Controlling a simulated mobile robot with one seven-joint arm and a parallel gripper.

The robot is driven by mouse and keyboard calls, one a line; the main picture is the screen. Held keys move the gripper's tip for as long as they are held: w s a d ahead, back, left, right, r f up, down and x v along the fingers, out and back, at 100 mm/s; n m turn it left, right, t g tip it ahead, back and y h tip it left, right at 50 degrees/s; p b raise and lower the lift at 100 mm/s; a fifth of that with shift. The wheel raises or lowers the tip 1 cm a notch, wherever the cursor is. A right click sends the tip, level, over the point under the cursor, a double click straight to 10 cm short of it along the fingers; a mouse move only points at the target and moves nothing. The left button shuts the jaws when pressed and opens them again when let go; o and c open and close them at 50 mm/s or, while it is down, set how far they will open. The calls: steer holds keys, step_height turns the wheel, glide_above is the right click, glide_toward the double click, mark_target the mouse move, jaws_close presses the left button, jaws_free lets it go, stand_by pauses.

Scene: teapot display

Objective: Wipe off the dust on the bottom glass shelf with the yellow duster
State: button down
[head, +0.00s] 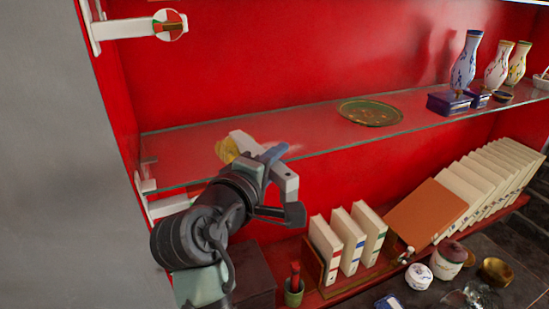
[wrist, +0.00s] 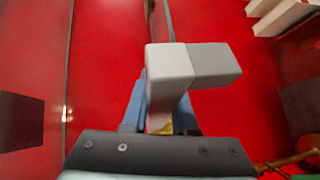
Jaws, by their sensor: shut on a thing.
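The yellow duster (head: 227,150) is in my gripper (head: 264,160), at the left part of the glass shelf (head: 210,171) in the head view. Its yellow head appears at the shelf's left part, and I cannot tell whether it touches the glass. Its pale grey handle sticks out to the lower right of the fingers. In the wrist view the grey handle (wrist: 185,68) lies across my blue-fingered gripper (wrist: 160,105), with a small bit of yellow below it. A faint pale patch, perhaps dust, shows on the glass right of the gripper. The arm hides part of the shelf's front edge.
A green plate (head: 370,112) lies on the shelf to the right, with a blue box (head: 449,103) and vases (head: 466,62) beyond it. White books (head: 325,250) and an orange book (head: 425,212) stand below. A grey wall is at the left.

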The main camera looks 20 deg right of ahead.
steer(key=shift+d+p, duration=1.8)
steer(key=shift+d, duration=5.15)
steer(key=shift+a+p, duration=0.35)
steer(key=shift+a, duration=3.5)
steer(key=a, duration=0.6)
steer(key=shift+a+f, duration=0.15)
steer(key=shift+a, duration=0.25)
step_height(320, 180, up, 6)
steer(key=p, duration=0.4)
steer(key=shift+p, duration=0.35)
